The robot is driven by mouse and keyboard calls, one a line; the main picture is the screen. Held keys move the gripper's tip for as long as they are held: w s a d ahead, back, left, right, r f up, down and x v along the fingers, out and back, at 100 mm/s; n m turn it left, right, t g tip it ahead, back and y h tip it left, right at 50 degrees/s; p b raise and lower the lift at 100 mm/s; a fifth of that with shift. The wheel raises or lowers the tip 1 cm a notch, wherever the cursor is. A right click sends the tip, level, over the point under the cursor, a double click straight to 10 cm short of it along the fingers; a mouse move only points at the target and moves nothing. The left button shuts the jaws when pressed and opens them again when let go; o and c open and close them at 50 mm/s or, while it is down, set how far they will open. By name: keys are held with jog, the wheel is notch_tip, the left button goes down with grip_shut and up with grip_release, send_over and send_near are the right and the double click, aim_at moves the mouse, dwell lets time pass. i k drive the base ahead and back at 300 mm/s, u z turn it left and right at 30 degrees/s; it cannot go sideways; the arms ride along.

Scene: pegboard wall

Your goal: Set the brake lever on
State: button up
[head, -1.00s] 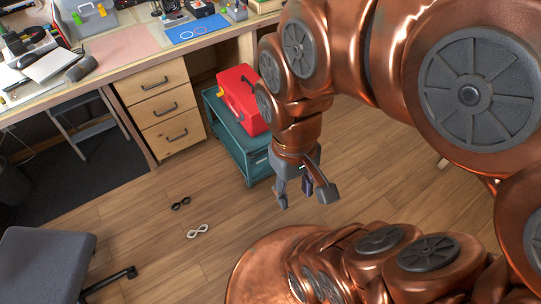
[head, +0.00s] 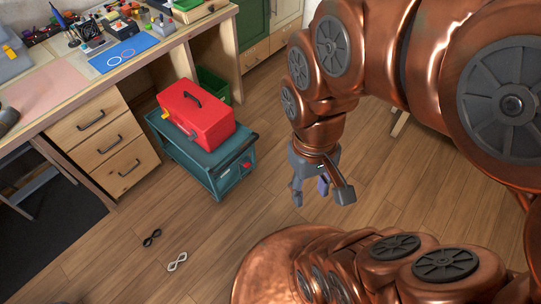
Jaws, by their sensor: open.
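A teal cart (head: 185,152) stands on the wooden floor left of my gripper, with a dark handle bar at its right end. A small red part (head: 246,166) shows low on that end below the handle; it may be the brake lever, but it is too small to tell its position. A red toolbox (head: 205,122) with a dark handle and a yellow latch sits on the cart's top. My gripper (head: 321,192) hangs open and empty above the floor, right of the cart and apart from it.
A workbench (head: 75,101) with wooden drawers (head: 102,150) runs along the left and back. A green bin (head: 211,86) stands behind the cart. Floor right of the cart is clear.

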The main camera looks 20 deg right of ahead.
aim_at(247, 165)
jog(key=k, duration=0.5)
jog(key=z, duration=0.75)
jog(key=i, duration=0.85)
jog(key=u, duration=2.3)
